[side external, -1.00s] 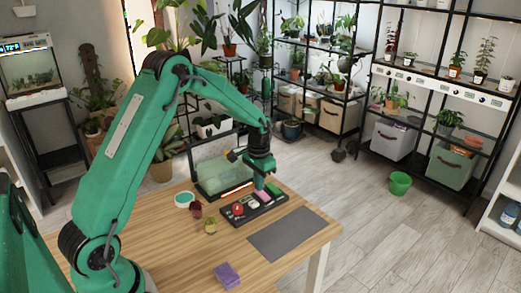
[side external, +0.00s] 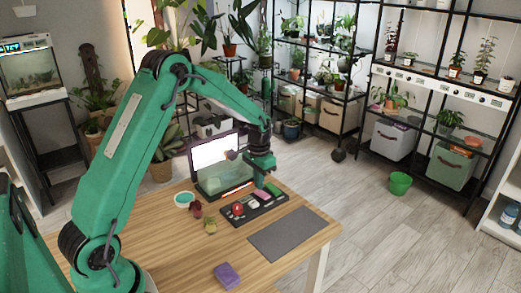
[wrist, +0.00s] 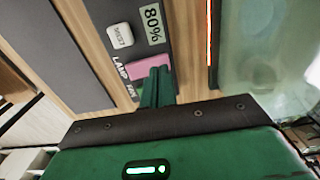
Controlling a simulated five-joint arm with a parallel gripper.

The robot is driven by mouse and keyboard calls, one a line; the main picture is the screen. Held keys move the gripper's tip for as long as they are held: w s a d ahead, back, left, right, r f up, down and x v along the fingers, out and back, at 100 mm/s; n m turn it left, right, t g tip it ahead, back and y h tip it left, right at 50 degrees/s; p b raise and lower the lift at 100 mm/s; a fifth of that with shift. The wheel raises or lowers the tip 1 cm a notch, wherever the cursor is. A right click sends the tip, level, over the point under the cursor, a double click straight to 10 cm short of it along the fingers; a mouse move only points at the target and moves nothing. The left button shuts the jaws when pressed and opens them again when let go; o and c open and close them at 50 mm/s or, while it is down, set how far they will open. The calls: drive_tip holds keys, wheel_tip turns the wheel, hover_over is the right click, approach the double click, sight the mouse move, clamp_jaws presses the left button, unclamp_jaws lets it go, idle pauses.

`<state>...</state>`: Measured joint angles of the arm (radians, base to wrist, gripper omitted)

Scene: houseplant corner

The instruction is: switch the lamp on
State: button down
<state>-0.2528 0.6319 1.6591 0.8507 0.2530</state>
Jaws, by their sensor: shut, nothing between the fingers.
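A dark control panel (side external: 280,200) lies on the wooden table. In the wrist view a pink button (wrist: 148,67) sits beside the printed word LAMP, near a small display (wrist: 152,24) reading 80%. My gripper (side external: 260,184) is shut and empty, pointing down over the panel. In the wrist view its fingertips (wrist: 160,76) overlap the edge of the pink button; whether they touch it I cannot tell. Behind the panel, a bright white lit area (side external: 213,152) shows above the greenish clear tank (side external: 225,180), so the lamp appears lit.
A red round button (side external: 237,209) and a white button (wrist: 119,36) are on the panel. A grey mat (side external: 290,236) lies bare at the right.

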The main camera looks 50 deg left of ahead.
sight(259, 192)
drive_tip(key=shift+r, duration=2.9)
drive_tip(key=s+d+r+t, duration=0.3)
drive_tip(key=s+d+r, duration=0.4)
drive_tip(key=s+r, duration=0.5)
drive_tip(key=s+d+r+t, duration=0.1)
drive_tip(key=s+d, duration=0.1)
drive_tip(key=s, duration=0.5)
drive_tip(key=s+d+r+t, duration=0.1)
drive_tip(key=s+d, duration=0.2)
drive_tip(key=s, duration=0.4)
drive_tip(key=shift+d+r+t, duration=0.25)
drive_tip(key=shift+r+t, duration=0.05)
drive_tip(key=shift+r, duration=0.05)
